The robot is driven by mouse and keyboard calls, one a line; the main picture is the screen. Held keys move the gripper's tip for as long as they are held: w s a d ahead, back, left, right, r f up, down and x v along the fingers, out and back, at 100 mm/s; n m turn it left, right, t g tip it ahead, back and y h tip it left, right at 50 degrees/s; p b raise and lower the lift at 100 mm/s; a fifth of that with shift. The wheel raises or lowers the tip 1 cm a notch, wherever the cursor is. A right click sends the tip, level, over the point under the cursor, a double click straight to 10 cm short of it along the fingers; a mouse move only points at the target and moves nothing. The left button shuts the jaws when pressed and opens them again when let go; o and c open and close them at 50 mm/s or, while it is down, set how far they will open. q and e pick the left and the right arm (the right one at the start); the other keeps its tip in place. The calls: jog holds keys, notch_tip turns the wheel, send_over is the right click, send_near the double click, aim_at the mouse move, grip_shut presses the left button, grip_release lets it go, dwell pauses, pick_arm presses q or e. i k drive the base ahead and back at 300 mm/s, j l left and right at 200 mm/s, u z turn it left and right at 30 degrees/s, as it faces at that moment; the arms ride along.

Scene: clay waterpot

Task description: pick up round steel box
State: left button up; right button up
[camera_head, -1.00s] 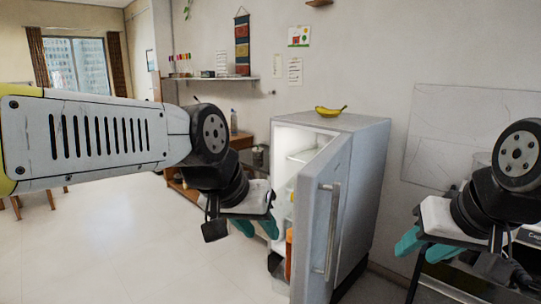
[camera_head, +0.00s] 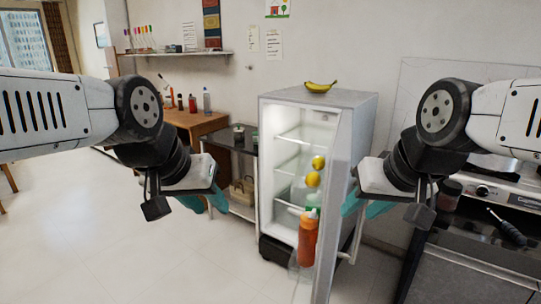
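I cannot make out a round steel box for certain. A small round container (camera_head: 238,131) stands on the dark-topped side table, too small to identify. The fridge (camera_head: 275,190) stands open, with yellow fruits (camera_head: 314,179) and an orange bottle (camera_head: 307,240) at its door side. My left gripper (camera_head: 204,202) is open and empty, its teal fingers apart, left of the fridge and in front of the side table in the picture. My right gripper (camera_head: 365,207) is open and empty, just right of the fridge door (camera_head: 335,220).
Bananas (camera_head: 320,87) lie on the fridge top. A wooden desk (camera_head: 195,121) with bottles and the dark side table (camera_head: 244,147) stand left of the fridge. A stove counter (camera_head: 475,235) is at the right. The floor at left is clear.

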aim_at(238, 136)
jog(key=i+j+u, duration=0.15)
jog(key=i+j, duration=0.25)
jog(key=j, duration=0.3)
jog(key=i+j+u, duration=0.15)
jog(key=i+j, duration=0.3)
jog(key=j, duration=0.2)
jog(key=i+j+u, duration=0.15)
jog(key=i+j, duration=0.3)
jog(key=j, duration=0.15)
jog(key=i+l+u, duration=0.1)
jog(key=i, duration=0.3)
jog(key=i+l+u, duration=0.1)
jog(key=i, duration=0.3)
jog(key=i+l+u, duration=0.1)
jog(key=i, duration=0.3)
jog(key=i+l, duration=0.15)
jog(key=l, duration=0.15)
jog(key=i+l, duration=0.15)
jog(key=l, duration=0.15)
jog(key=i+l+u, duration=0.1)
jog(key=l, duration=0.2)
jog(key=i+l, duration=0.2)
jog(key=l, duration=0.15)
jog(key=i+l+u, duration=0.1)
jog(key=l, duration=0.2)
jog(key=i, duration=0.05)
